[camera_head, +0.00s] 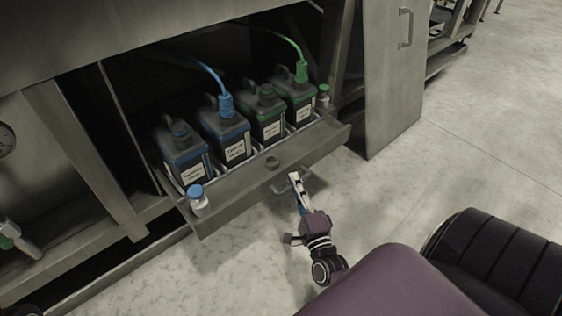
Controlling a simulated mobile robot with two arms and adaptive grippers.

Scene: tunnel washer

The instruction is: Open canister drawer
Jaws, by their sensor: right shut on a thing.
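The canister drawer (237,188) stands pulled out from under the washer, with a row of several canisters in it. Two have blue markings, such as the blue-capped canister (224,137), and two have green ones, such as the green-capped canister (296,98). A small handle (277,190) sits on the drawer's front. My right gripper (294,178) is at this handle, shut on it, with its arm reaching up from the lower right. My left gripper is not in view.
A blue hose (203,66) and a green hose (286,38) run to two canisters. Small bottles stand at the drawer's front corners, one blue-capped (198,200). A tall metal door (393,75) stands open at the right. The floor (465,165) there is clear.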

